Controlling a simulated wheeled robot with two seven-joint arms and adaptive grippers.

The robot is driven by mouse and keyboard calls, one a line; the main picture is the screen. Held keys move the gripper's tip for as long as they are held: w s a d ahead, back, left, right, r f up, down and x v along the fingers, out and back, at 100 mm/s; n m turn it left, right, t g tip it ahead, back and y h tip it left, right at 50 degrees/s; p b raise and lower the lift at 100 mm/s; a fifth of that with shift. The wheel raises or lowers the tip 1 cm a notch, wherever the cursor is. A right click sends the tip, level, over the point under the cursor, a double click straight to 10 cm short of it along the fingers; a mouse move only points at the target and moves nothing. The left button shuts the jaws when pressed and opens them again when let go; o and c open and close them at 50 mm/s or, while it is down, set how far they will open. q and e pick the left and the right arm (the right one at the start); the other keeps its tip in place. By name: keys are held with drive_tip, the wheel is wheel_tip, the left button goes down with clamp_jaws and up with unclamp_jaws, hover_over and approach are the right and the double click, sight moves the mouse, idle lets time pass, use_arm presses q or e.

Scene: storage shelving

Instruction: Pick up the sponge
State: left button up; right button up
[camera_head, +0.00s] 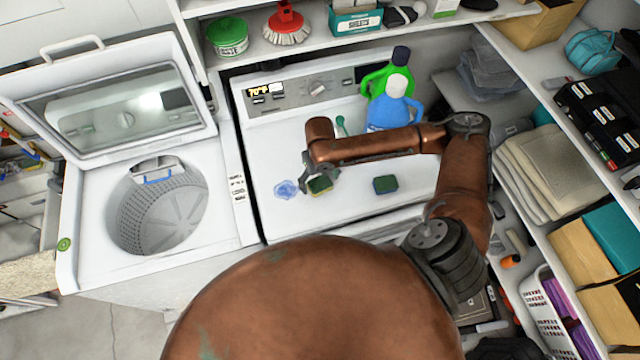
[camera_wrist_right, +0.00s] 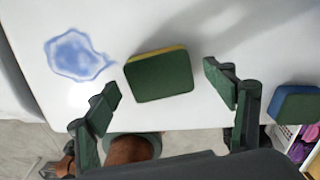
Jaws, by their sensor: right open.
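A green sponge with a yellow layer (camera_head: 320,186) lies on the white top of the dryer, right of a blue smear. In the right wrist view this sponge (camera_wrist_right: 160,82) shows its green face, with a thin yellow edge at the back. My right gripper (camera_head: 314,178) is open, close over this sponge; its fingertips stand to either side of it in the wrist view, apart from it. A second sponge, green and blue (camera_head: 385,184), lies to the right and shows at the right edge of the wrist view (camera_wrist_right: 297,106). My left gripper is not in view.
A blue smear (camera_head: 286,189) marks the dryer top. Blue (camera_head: 392,112) and green (camera_head: 372,82) bottles stand behind my right arm. The open washer (camera_head: 90,235) is to the left. Loaded shelves (camera_head: 520,75) line the right side. The dryer top's front edge is near the sponges.

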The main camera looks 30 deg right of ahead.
sight(321, 184)
drive_tip(key=shift+f, duration=0.1)
drive_tip(key=c, duration=0.8)
drive_tip(key=shift+r, duration=0.35)
drive_tip(key=r, duration=0.3)
drive_tip(key=shift+s+r+b, duration=0.15)
drive_tip(key=shift+s+b, duration=0.1)
drive_tip(key=shift+b, duration=0.15)
drive_tip(key=s+r+p, duration=0.9)
drive_tip(key=s+p, duration=0.4)
drive_tip(key=p, duration=0.1)
drive_tip(key=shift+s, duration=0.25)
